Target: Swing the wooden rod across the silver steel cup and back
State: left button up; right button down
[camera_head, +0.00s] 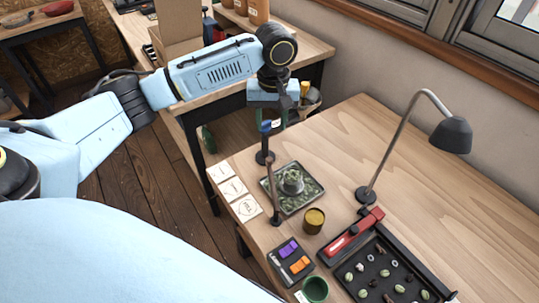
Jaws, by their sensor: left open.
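My left gripper (284,119) points down above the table's far left corner, close to the post in the picture. It is open and looks empty; its fingers are small and partly unclear. My right gripper is out of view.
A desk lamp (452,135) stands right of the tray. Nearer are a yellow-brown tin (314,219), a black case of purple and orange pieces (290,262), a green cup (315,288) and a black sorting tray (385,245). Cards (232,189) lie left. The right tabletop is clear.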

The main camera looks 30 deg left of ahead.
aim_at(269, 158)
pick_arm(q)
jog(key=f+b, duration=0.1)
jog(key=f, duration=0.5)
jog(key=f+b, duration=0.1)
jog(key=f, duration=0.6)
jog(key=shift+s+a, duration=0.15)
jog(key=shift+a, duration=0.05)
grip_shut()
